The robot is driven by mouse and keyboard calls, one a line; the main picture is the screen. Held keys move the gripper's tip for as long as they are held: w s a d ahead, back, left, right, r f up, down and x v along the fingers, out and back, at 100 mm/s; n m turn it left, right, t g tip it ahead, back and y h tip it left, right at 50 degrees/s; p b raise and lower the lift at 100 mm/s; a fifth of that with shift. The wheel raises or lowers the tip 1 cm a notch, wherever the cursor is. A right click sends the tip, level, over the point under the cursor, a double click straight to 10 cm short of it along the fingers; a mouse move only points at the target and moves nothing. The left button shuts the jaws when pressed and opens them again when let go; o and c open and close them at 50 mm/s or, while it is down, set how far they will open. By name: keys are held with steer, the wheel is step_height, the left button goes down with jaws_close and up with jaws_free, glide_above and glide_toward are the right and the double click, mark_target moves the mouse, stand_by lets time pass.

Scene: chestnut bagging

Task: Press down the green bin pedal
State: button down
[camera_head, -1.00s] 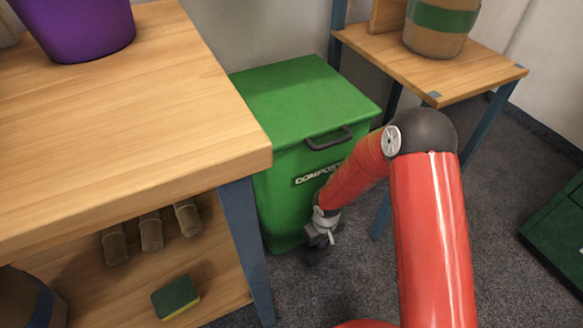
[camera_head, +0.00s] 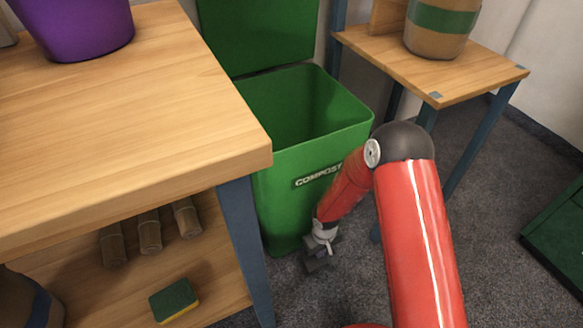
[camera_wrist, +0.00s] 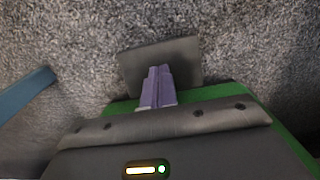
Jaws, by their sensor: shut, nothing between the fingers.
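The green compost bin (camera_head: 290,170) stands on the carpet between the two tables, with its green lid (camera_head: 262,35) swung up and its inside open to view. The bin's green body also shows in the wrist view (camera_wrist: 285,145). My gripper (camera_head: 318,262) is low at the bin's front base, close to the floor. In the wrist view the closed fingers of my gripper (camera_wrist: 157,75) lie over a flat dark grey pedal plate (camera_wrist: 188,60) and appear to touch it. The fingers hold nothing. The pedal is mostly hidden by my gripper in the head view.
A wooden table (camera_head: 140,120) with a blue leg (camera_head: 245,245) stands left of the bin. Its lower shelf holds a sponge (camera_head: 174,299) and several brown cylinders. A smaller wooden table (camera_head: 460,80) bearing a banded pot (camera_head: 440,28) stands right.

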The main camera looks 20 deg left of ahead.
steer(key=shift+r, duration=0.15)
step_height(320, 180, up, 9)
steer(key=p, duration=0.6)
stand_by(0.3)
stand_by(0.4)
steer(key=w+d+r+m+t+p, duration=0.1)
steer(key=d+r, duration=0.4)
steer(key=r, duration=0.4)
steer(key=w+d+r+m+t+p, duration=0.15)
steer(key=d+r, duration=0.25)
steer(key=r, duration=0.6)
steer(key=w+d+r+m+p, duration=0.1)
steer(key=d+r+m, duration=0.1)
steer(key=d+r, duration=0.5)
steer(key=s+d+r+m+t+p, duration=0.1)
steer(key=s+d+r+m+p, duration=0.1)
steer(key=s+d+r, duration=0.3)
steer(key=s+d+r+m+t+p, duration=0.2)
steer(key=s+d+r, duration=0.3)
steer(key=s+r, duration=0.8)
step_height(320, 180, up, 5)
steer(key=shift+s+r+m, duration=0.1)
steer(key=shift+s+m, duration=0.1)
steer(key=shift+m, duration=0.55)
